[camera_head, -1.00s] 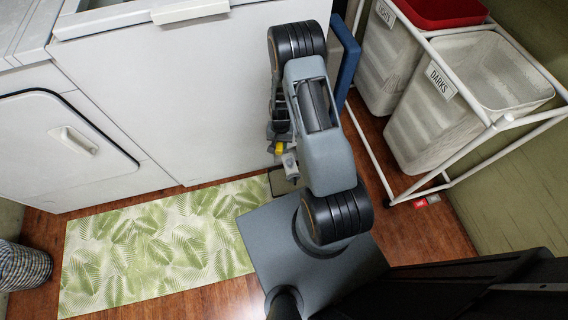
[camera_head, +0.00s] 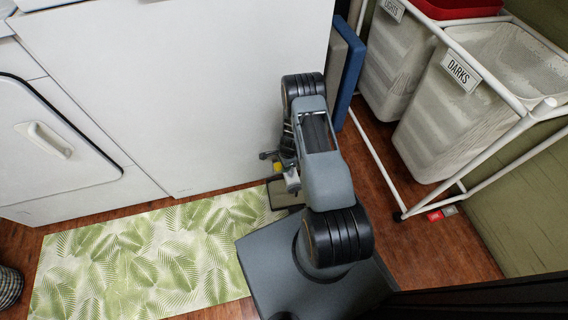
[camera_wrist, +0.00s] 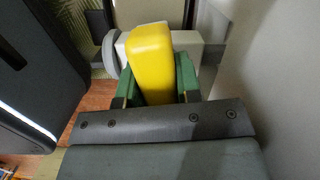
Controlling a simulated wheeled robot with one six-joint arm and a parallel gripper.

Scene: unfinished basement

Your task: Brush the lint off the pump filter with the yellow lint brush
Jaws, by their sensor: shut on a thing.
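The yellow lint brush (camera_wrist: 152,58) is held between the green fingers of my gripper (camera_wrist: 157,80) in the wrist view, which is shut on it. A small yellow patch of the brush (camera_head: 278,168) shows beside my arm in the head view. Just beyond the brush in the wrist view is a pale cylinder with a grey disc end, apparently the pump filter (camera_wrist: 111,55). In the head view a small whitish piece (camera_head: 292,181) shows below the yellow patch, over a flat tray (camera_head: 284,194). I cannot tell whether brush and filter touch. The bristles are hidden.
A white machine front (camera_head: 180,100) stands close behind my gripper. A leaf-pattern mat (camera_head: 150,258) lies on the wood floor at left. A blue panel (camera_head: 350,70) leans beyond my arm. A white-framed hamper cart (camera_head: 455,115) stands at right, with small red and grey items (camera_head: 435,215) near its foot.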

